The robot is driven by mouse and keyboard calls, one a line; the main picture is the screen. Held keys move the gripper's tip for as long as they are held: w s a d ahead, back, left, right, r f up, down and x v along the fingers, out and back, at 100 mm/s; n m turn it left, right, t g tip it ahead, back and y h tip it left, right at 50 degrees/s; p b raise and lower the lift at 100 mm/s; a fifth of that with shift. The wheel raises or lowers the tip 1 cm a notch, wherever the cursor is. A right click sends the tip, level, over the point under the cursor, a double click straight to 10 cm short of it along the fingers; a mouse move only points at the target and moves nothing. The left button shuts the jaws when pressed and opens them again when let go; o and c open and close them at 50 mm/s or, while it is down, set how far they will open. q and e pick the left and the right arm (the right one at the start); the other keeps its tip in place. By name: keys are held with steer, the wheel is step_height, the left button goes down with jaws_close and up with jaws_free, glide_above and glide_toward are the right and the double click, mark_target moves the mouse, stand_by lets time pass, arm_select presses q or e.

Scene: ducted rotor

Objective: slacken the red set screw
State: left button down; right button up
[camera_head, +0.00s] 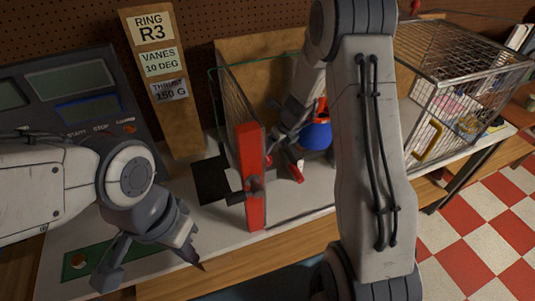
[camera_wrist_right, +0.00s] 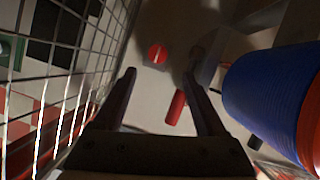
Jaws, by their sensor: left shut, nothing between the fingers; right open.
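The red set screw (camera_wrist_right: 157,53) shows in the right wrist view as a small red disc with a pale slot, just beyond the fingertips. My right gripper (camera_wrist_right: 160,74) is open and empty, its two fingers spread either side of the line to the screw, apart from it. In the head view my right gripper (camera_head: 291,156) is low inside the mesh enclosure, partly hidden by my arm; I cannot pick out the screw there. My left gripper (camera_head: 190,248) is shut and empty near the bench's front edge, left of the enclosure's red post (camera_head: 250,170).
A blue cylinder (camera_wrist_right: 262,92) with an orange-red rim stands close right of the right fingers; it also shows in the head view (camera_head: 316,136). A red rod (camera_wrist_right: 176,107) lies between the fingers' lines. Wire mesh (camera_wrist_right: 65,65) is close on the left. A wire cage (camera_head: 465,75) stands at right.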

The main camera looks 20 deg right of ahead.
mark_target(268, 158)
steer(key=b+x, duration=0.2)
steer(key=x, duration=0.7)
steer(key=shift+a, duration=0.2)
jaws_close()
